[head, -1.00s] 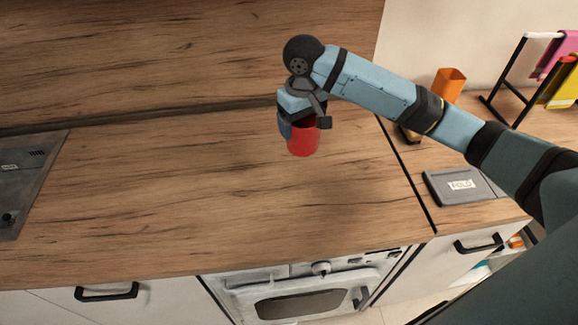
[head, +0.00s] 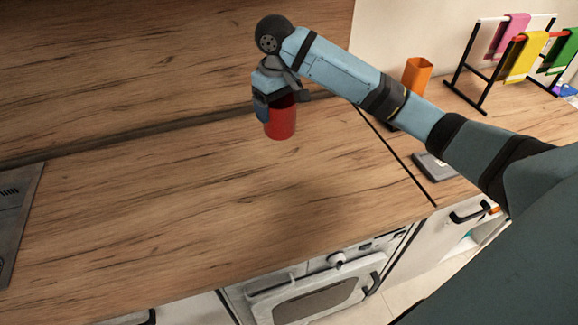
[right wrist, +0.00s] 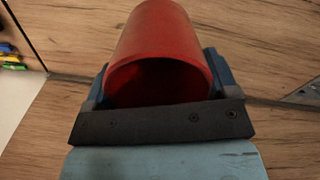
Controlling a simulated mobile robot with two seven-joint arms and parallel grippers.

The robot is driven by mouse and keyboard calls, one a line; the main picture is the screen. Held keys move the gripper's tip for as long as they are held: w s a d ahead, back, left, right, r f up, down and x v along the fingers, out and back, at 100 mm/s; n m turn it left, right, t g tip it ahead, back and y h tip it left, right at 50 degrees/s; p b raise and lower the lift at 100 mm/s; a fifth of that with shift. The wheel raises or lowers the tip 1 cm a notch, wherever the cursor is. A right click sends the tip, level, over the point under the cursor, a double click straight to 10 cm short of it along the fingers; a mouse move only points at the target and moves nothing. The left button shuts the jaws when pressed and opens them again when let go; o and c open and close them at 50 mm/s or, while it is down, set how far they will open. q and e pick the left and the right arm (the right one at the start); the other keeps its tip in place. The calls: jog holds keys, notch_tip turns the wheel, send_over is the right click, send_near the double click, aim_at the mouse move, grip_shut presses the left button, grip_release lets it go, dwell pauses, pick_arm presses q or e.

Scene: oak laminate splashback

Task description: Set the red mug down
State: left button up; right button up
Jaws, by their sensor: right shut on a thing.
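The red mug (head: 281,120) hangs below my right gripper (head: 275,98) in the head view, near the back of the wooden counter. It looks held above the counter, with a dark shadow lower on the wood, though the gap is hard to judge. In the right wrist view the mug (right wrist: 165,40) fills the space between the blue fingers of my right gripper (right wrist: 160,85), its dark open mouth towards the camera. The gripper is shut on the mug. My left gripper is not in view.
The wooden counter (head: 150,200) is clear around the mug. A dark hob (head: 15,215) lies at the left. At the right are an orange container (head: 416,76), a grey tablet-like panel (head: 435,167) and a rack with coloured cloths (head: 518,50). An oven (head: 320,292) is below the counter.

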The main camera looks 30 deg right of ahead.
notch_tip(320, 180, down, 20)
jog(key=shift+d+p, duration=0.1)
jog(key=shift+p, duration=0.65)
jog(key=o, duration=1)
jog(key=shift+f, duration=0.1)
